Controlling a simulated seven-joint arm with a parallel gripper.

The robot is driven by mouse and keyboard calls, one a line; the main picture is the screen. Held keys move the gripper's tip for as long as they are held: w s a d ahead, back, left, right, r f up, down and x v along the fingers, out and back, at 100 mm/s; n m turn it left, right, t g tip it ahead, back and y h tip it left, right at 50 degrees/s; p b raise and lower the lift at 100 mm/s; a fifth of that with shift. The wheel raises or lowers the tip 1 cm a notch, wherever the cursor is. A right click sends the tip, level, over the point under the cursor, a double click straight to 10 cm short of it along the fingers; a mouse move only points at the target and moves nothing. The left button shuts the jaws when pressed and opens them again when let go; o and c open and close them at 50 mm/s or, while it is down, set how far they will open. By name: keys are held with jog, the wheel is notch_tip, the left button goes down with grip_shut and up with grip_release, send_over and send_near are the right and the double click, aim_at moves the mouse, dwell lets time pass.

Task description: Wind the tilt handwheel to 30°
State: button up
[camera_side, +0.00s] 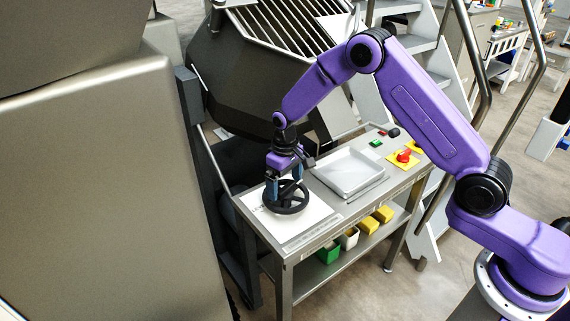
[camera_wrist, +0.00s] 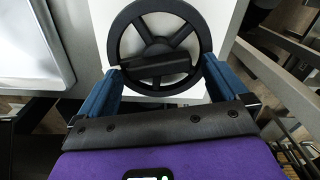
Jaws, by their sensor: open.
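The tilt handwheel (camera_side: 299,199) is a black spoked wheel lying flat on a white panel (camera_side: 262,222) at the left end of the metal bench. In the wrist view the handwheel (camera_wrist: 185,22) shows its rim, spokes and a dark bar-shaped part across its near side. My gripper (camera_side: 286,200) points down at the handwheel. In the wrist view its two blue fingers stand wide apart on either side of the near part of the wheel, so my gripper (camera_wrist: 161,76) is open. I cannot tell whether the fingertips touch the rim.
A light tray (camera_side: 349,172) sits on the bench right of the wheel. A red knob on a yellow plate (camera_side: 403,157) and a green button (camera_side: 376,143) are farther right. Several small bins, including a green one (camera_side: 328,253), stand on the lower shelf. A large dark slatted machine (camera_side: 245,85) rises behind.

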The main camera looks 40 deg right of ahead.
aim_at(285, 186)
notch_tip(285, 186, up, 17)
dwell(0.4)
dwell(0.5)
jog(key=s+a+r+n, duration=0.2)
jog(key=s+a+n, duration=0.1)
jog(key=s, duration=0.6)
jog(key=s+d+n, duration=0.3)
jog(key=s+d, duration=0.1)
jog(key=s, duration=1)
jog(key=s+d+f+n, duration=0.1)
jog(key=s+d+n, duration=0.2)
jog(key=s, duration=1.2)
jog(key=shift+s+d+n, duration=0.25)
jog(key=shift+d+n, duration=0.15)
jog(key=shift+d, duration=0.75)
